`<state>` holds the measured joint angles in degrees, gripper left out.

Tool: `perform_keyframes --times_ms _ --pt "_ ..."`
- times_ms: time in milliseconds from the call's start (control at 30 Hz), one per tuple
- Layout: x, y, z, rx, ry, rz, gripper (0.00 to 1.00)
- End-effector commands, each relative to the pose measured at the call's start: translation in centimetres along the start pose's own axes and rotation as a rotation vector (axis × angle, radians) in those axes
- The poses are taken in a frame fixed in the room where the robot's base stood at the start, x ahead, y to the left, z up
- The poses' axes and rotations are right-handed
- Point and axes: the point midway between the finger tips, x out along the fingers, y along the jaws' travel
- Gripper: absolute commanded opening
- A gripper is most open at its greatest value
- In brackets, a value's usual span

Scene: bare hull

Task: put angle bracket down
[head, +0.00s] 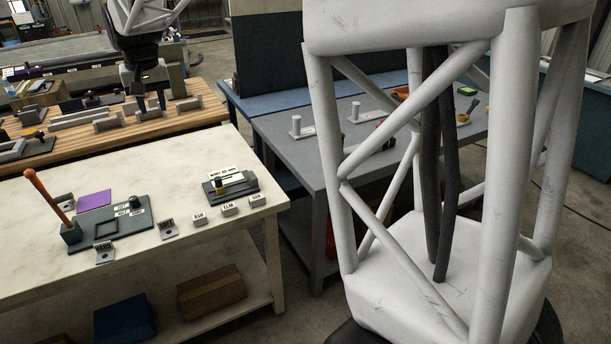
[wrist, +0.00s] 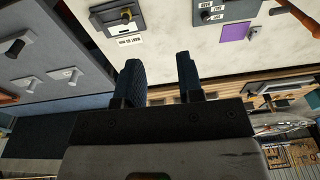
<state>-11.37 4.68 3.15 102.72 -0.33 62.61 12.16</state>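Small grey bent pieces that look like angle brackets sit on the white table: one (head: 167,230) near the middle front, one (head: 105,253) at the front left, and one (head: 65,201) behind the orange stick. I cannot tell which one the task names. My gripper (head: 148,92) hangs over the wooden bench at the back left in the head view. In the wrist view its two dark ribbed fingers (wrist: 161,82) stand apart, and the white table shows between them. I see no bracket held between them.
On the white table (head: 150,194) are a dark fixture plate (head: 126,222), a purple pad (head: 95,199), an upright orange stick (head: 47,197), a labelled grey fixture (head: 231,187) and small labelled blocks. The wooden bench (head: 196,117) is crowded with metal parts. A grey table (head: 290,145) stands right.

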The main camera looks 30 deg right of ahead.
Motion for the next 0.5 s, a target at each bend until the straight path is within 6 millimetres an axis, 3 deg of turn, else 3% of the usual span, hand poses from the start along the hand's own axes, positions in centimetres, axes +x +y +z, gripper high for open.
perform_keyframes --times_ms 33,100,500 --pt "-1.3 0.8 1.4 0.001 0.016 -0.002 0.34" --pt "-1.8 1.8 3.1 0.002 0.021 -0.002 0.34" --pt "-2.8 6.8 13.4 0.003 0.044 0.002 0.34"
